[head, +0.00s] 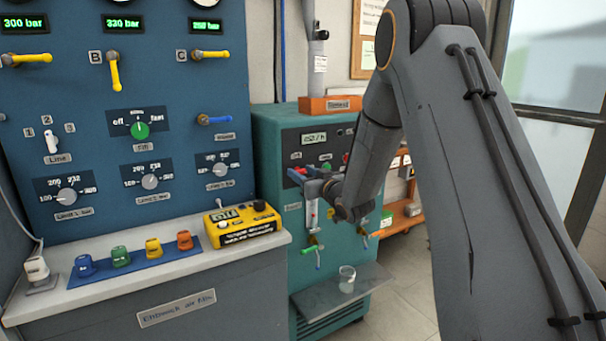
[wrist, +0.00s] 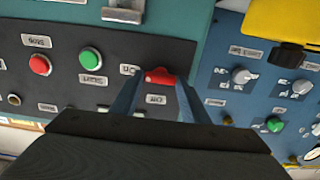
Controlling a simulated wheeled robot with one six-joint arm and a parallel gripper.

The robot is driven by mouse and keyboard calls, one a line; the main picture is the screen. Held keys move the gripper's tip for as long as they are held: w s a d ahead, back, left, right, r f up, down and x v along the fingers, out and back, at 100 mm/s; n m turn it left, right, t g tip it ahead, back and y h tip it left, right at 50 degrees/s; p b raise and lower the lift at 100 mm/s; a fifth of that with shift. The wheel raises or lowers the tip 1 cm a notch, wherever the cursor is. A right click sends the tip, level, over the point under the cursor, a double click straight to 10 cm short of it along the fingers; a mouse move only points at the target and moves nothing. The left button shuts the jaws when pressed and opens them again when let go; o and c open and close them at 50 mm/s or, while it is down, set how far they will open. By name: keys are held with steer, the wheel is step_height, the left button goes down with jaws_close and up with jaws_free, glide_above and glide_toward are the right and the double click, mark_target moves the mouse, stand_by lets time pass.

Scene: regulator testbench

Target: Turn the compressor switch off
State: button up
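The compressor is the teal cabinet (head: 268,140) with a dark control panel, right of the blue panel. A red switch (wrist: 158,76) on that dark panel shows in the wrist view, with small labels beside it that are too small to read surely. My gripper (head: 304,173) is at the panel's lower left in the head view and covers most of the switch there. In the wrist view my gripper (wrist: 157,90) has its two blue fingers apart, one on each side of the red switch. I cannot tell whether they touch it. The gripper is open.
Red (wrist: 40,65) and green (wrist: 90,59) buttons sit beside the switch in the wrist view. The blue panel (head: 85,110) with knobs and valves stands left. A yellow box (head: 240,222) lies on its ledge. A glass (head: 347,278) stands on the cabinet's low shelf.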

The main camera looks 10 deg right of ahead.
steer(key=c, duration=0.5)
steer(key=shift+c, duration=0.2)
steer(key=shift+n, duration=0.4)
steer(key=n+b, duration=0.2)
steer(key=n, duration=0.1)
steer(key=shift+a+f+n, duration=0.1)
steer(key=shift+n, duration=0.2)
steer(key=n+b, duration=0.3)
steer(key=shift+n, duration=0.4)
steer(key=n+b, duration=0.4)
steer(key=n, duration=0.1)
steer(key=n+b, duration=0.4)
steer(key=shift+a+f+n, duration=0.15)
steer(key=shift+f+n, duration=0.05)
steer(key=shift+n, duration=0.2)
